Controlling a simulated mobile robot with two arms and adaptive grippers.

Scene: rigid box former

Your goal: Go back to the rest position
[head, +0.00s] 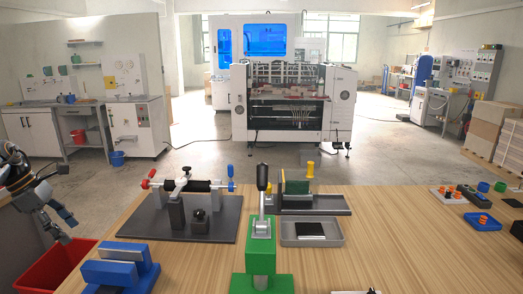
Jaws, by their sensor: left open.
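My left gripper (58,208) is at the left edge of the head view, black and grey, with its fingers apart. Nothing shows between its fingers. It hangs above and beside a red bin (58,264), left of the wooden table (390,225), and is clear of the things on the table. My right gripper does not show in this view.
A blue block fixture (120,268), a roller device on a dark plate (212,222), a green lever press (262,250) and a grey tray (312,232) stand on the table. Small parts (482,221) lie at the right. The table's middle right is clear.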

